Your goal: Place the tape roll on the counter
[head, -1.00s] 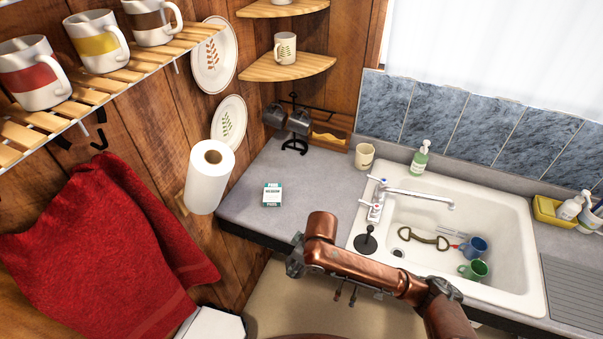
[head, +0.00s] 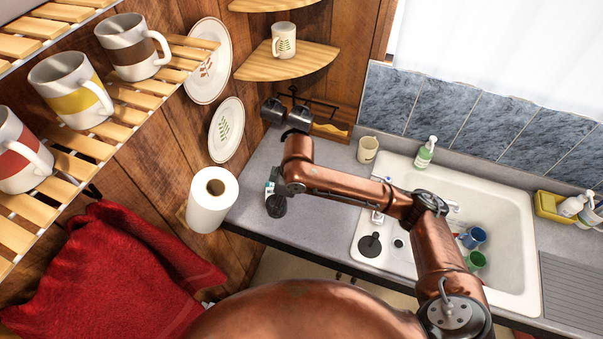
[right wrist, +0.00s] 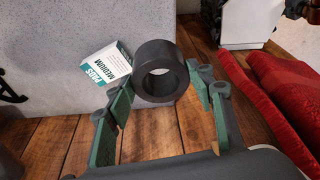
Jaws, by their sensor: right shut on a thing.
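The black tape roll (head: 276,207) is in my right gripper (head: 279,193), over the left part of the grey counter (head: 322,214). In the right wrist view the tape roll (right wrist: 150,52) shows its open hole between the fingers of my right gripper (right wrist: 160,98), which is shut on it. Whether the roll touches the counter top cannot be told. My left gripper is not in view.
A small white and green box (right wrist: 105,66) is right beside the roll, mostly hidden in the head view. A mug rack (head: 330,131), a cup (head: 367,150) and the sink (head: 515,215) lie beyond and right.

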